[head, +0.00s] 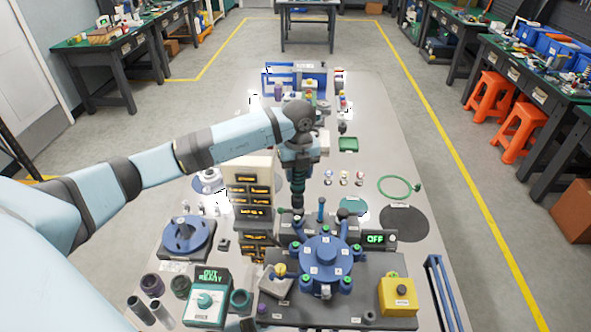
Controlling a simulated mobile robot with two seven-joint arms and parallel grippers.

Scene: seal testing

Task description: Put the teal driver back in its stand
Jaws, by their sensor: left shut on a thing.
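My left gripper (298,178) points down over the middle of the table, just right of the stacked black drawers. It is shut on a dark teal upright tool, which I take to be the teal driver (297,196). The driver hangs below the jaws, behind the blue round fixture, and its upper part is hidden by the gripper. I cannot tell whether its lower end touches anything. The driver's stand cannot be made out for sure; the arm and gripper cover part of that area. My right gripper is not in view.
The blue round fixture (326,255) with several knobs stands in front of the driver. The table's right side has free room.

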